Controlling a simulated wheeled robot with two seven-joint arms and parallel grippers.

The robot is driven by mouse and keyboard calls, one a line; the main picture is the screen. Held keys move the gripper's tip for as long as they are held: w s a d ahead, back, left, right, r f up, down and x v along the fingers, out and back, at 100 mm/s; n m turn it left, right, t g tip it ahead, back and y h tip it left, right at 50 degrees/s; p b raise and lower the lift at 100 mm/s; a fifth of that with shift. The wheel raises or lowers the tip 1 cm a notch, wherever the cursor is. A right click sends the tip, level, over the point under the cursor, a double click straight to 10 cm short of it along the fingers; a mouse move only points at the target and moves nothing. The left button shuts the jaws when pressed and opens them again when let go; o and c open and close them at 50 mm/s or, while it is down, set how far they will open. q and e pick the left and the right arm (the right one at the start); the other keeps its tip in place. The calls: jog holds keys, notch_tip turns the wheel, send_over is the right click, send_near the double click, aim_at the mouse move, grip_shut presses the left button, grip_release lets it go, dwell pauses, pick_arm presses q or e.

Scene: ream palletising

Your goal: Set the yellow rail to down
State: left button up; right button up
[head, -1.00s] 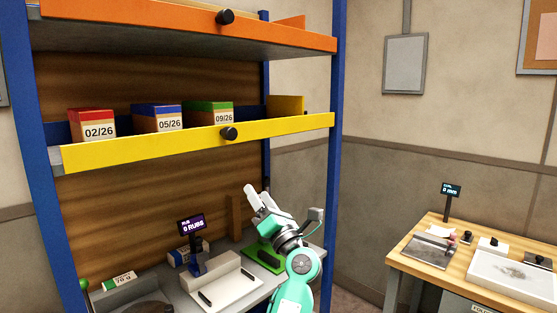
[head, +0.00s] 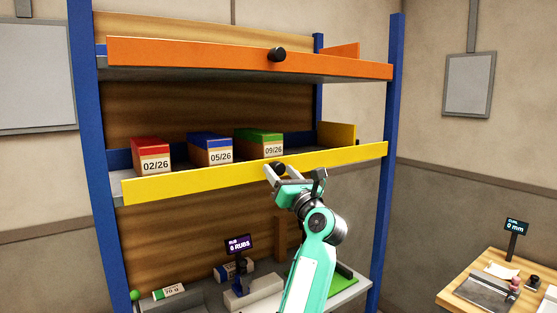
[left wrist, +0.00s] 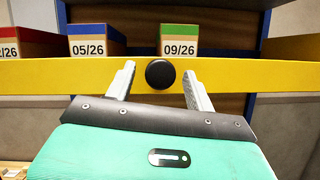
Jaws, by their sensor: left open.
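The yellow rail (head: 220,183) runs along the front of the middle shelf, in front of the boxes. It has a round black knob (head: 278,168) at its middle. In the left wrist view the yellow rail (left wrist: 270,76) crosses the picture, with the black knob (left wrist: 160,74) on it. My left gripper (head: 284,171) is at the knob, open. In the left wrist view its two fingers (left wrist: 158,84) stand on either side of the knob, with gaps on both sides. The head view does not show clearly whether a finger touches it. My right gripper is not in view.
A red box (head: 150,156), a blue box (head: 210,149) and a green box (head: 259,143) stand on the middle shelf. An orange rail (head: 200,58) with a black knob is above. Below is a bench with a "0 RUBS" display (head: 239,244). A wooden table (head: 452,297) stands at right.

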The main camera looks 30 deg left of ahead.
pick_arm(q)
jog(key=shift+x, duration=1)
jog(key=shift+f, duration=0.1)
